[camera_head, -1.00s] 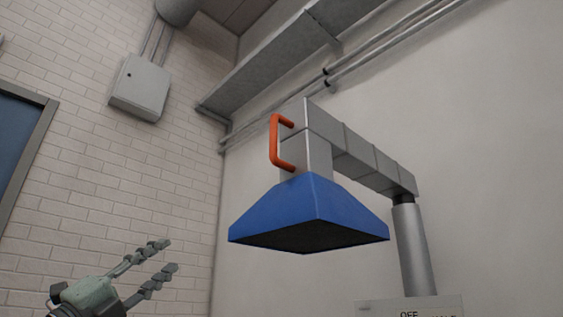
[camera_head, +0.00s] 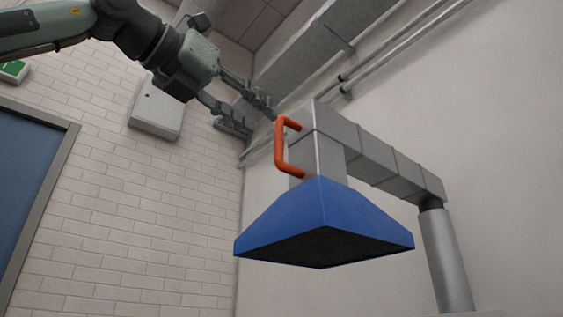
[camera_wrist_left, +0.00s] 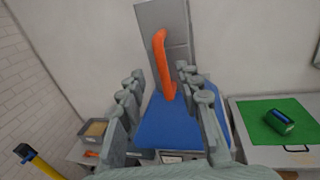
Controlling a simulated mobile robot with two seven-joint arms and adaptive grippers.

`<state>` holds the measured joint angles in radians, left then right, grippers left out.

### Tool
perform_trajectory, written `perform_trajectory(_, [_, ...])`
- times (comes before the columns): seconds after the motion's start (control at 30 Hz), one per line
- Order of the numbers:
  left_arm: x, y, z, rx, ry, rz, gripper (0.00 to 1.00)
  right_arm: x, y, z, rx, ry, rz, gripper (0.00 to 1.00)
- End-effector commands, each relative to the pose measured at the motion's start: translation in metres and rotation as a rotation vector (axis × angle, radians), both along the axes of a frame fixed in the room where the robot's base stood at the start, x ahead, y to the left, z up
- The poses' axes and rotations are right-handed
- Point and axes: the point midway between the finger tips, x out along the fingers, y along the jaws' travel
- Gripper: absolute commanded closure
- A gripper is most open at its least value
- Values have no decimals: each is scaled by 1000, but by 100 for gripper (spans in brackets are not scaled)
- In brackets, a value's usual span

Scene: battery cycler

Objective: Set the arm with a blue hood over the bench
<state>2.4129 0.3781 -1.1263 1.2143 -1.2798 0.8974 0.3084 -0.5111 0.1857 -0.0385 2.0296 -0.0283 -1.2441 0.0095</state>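The blue hood (camera_head: 322,222) hangs from a grey jointed duct arm (camera_head: 372,158) on a round grey post (camera_head: 446,260). An orange handle (camera_head: 281,148) is fixed upright on the grey neck above the hood. My left gripper (camera_head: 260,121) is open and empty, up and to the left of the handle. In the left wrist view, the handle (camera_wrist_left: 164,65) shows ahead between the spread fingers, with no clear contact. The hood (camera_wrist_left: 168,128) shows below it, partly hidden by the fingers. My right gripper is not in view.
In the left wrist view, a green mat (camera_wrist_left: 248,112) with a green cylinder (camera_wrist_left: 281,123) lies on a surface at the right. A grey bin (camera_wrist_left: 87,140) stands at the left, near a yellow-and-black object (camera_wrist_left: 38,160). A wall box (camera_head: 155,112) is behind my left gripper.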

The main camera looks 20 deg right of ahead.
Motion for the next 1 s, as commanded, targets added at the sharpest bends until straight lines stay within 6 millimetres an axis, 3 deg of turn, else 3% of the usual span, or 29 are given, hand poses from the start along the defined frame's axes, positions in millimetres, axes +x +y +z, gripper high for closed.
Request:
perform_trajectory(0.1, [10, -18, 2, 1, 2, -3, 66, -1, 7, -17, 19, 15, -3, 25])
perform_trajectory(0.4, [31, -53, 1, -2, 3, -5, 66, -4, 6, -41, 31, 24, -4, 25])
perform_trajectory(0.77, [34, -57, 0, -3, 2, -5, 66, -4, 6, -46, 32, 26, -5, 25])
perform_trajectory(1.0, [34, -57, 0, -3, 2, -5, 96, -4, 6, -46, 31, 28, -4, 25])
